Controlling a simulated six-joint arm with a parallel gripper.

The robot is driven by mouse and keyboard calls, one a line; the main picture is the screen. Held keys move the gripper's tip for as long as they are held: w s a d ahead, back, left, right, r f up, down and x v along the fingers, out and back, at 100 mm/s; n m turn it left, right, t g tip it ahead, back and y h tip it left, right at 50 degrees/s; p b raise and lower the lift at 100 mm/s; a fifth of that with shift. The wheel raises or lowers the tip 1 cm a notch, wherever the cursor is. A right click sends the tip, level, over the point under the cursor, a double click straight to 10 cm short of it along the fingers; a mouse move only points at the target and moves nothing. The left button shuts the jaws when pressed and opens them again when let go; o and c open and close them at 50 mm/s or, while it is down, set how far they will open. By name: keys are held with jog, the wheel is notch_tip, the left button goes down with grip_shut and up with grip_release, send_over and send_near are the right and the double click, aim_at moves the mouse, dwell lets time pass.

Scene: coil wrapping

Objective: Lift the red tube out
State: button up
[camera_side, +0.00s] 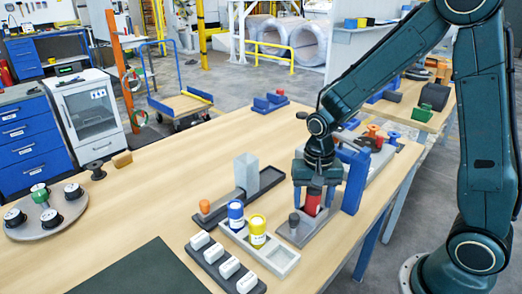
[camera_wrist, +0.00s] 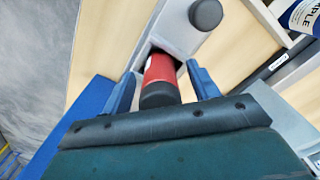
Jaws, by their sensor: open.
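The red tube (camera_side: 312,203) stands in a grey holder (camera_side: 292,237) near the table's right side. In the wrist view the red tube (camera_wrist: 160,72) has a dark end and sits in an opening of the grey holder (camera_wrist: 172,30). My gripper (camera_side: 311,190) is over the tube from above. In the wrist view its two blue fingers (camera_wrist: 163,85) are on either side of the tube, with a gap visible at the right. The lower part of the tube is hidden in the holder.
A dark round knob (camera_side: 294,220) stands on the holder, close to the tube. The blue can (camera_side: 236,214) and yellow can (camera_side: 257,229) stand in a light tray (camera_side: 284,262) to the left. A blue upright block (camera_side: 354,180) is close on the right.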

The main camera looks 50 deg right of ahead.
jog(key=shift+c, duration=0.4)
jog(key=c, duration=1)
jog(key=shift+r, duration=0.1)
notch_tip(320, 180, up, 20)
jog(key=shift+f, duration=0.1)
